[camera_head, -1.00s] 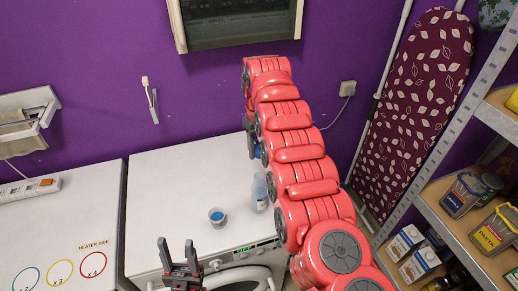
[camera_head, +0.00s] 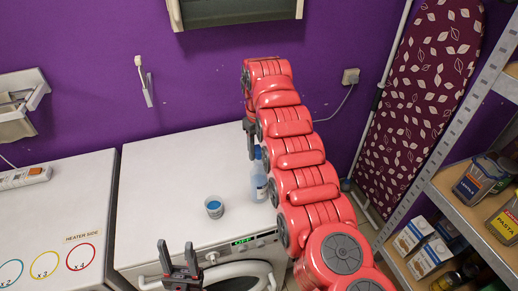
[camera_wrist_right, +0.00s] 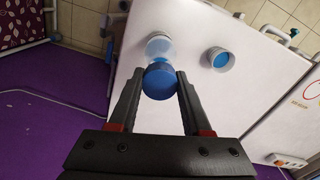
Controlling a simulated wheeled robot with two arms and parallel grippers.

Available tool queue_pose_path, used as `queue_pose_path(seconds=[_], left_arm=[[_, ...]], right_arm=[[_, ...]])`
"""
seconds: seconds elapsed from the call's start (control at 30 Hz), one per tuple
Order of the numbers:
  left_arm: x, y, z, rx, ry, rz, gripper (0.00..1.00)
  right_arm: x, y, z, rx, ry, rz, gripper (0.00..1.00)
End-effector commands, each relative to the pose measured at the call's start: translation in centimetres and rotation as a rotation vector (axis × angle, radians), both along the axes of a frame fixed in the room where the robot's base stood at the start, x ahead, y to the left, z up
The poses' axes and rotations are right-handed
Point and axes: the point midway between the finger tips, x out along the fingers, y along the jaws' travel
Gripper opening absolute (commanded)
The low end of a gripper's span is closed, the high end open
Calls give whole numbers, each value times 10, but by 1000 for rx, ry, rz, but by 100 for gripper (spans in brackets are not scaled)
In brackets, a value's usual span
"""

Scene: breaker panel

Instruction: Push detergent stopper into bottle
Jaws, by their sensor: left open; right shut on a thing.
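A clear bottle with a pale blue tint (camera_head: 258,185) stands upright on the white washing machine, partly hidden by my right arm. My right gripper (camera_wrist_right: 160,85) is shut on the round blue stopper (camera_wrist_right: 160,80). In the right wrist view the stopper overlaps the near end of the bottle (camera_wrist_right: 160,47). I cannot tell whether the stopper is seated in the neck or just above it. In the head view the right fingers (camera_head: 251,142) point down above the bottle. My left gripper (camera_head: 178,259) is open and empty in front of the machine.
A small white cup with blue inside (camera_head: 214,207) stands left of the bottle on the washing machine (camera_head: 165,180). A white cabinet with coloured rings (camera_head: 60,215) adjoins at left. A shelf with food packs (camera_head: 465,200) and an ironing board (camera_head: 420,110) are at right.

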Motion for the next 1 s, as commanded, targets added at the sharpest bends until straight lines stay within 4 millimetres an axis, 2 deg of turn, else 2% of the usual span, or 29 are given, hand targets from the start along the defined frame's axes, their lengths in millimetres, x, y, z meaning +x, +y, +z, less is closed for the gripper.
queue_pose_path(seconds=[1.0], left_arm=[[0,0,-6,0,0,0,50]], right_arm=[[0,0,0,0,1,-1,0]])
